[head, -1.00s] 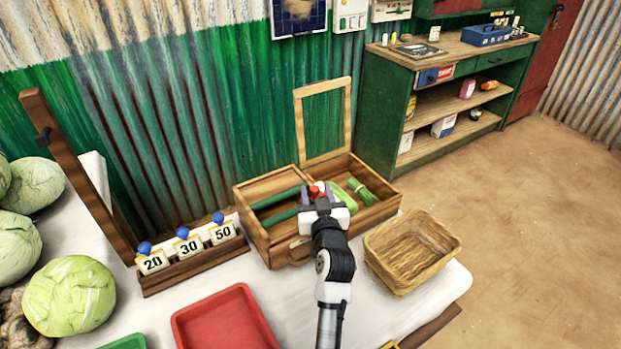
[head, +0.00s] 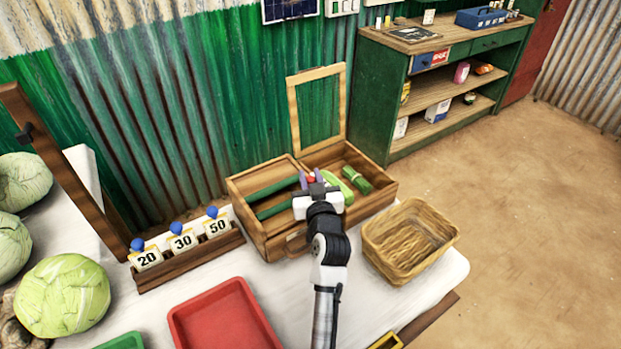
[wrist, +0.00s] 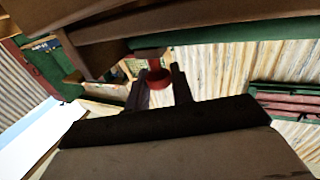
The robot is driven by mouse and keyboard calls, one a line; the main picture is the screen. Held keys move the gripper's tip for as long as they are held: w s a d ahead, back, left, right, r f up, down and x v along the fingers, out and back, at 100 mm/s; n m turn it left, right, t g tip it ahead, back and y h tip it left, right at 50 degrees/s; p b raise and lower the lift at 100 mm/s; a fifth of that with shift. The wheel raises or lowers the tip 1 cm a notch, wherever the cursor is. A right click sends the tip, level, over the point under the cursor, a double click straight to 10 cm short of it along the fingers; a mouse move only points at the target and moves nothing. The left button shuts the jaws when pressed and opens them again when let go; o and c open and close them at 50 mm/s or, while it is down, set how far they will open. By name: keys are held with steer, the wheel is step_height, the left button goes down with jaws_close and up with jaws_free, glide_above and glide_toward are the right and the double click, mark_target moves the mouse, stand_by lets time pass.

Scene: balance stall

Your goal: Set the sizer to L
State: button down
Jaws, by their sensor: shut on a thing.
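The sizer appears to be the wooden box (head: 262,228) on the white-covered table, with a divider down its middle and an upright wooden frame (head: 343,108) at its back. Long dark green vegetables lie in its left part, and a pale green one (head: 354,180) and a green bundle (head: 357,179) in its right part. My gripper (head: 312,178) is over the middle of the box, shut on a small red knob (wrist: 159,77), which shows between the fingers in the wrist view. What the knob joins is mostly hidden by my gripper. I see no readable size letters.
A wicker basket (head: 375,262) stands right of the box. A rack with blue-knobbed cards 20, 30 and 50 (head: 190,258) stands left. A red tray (head: 190,335) lies in front. Cabbages (head: 63,297) and a slanted wooden post (head: 62,170) are at far left.

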steer(key=shift+s+d+b, duration=0.45)
steer(key=shift+s+b, duration=0.05)
steer(key=shift+s, duration=0.1)
steer(key=c, duration=1.3)
jaws_free()
steer(key=shift+s, duration=0.1)
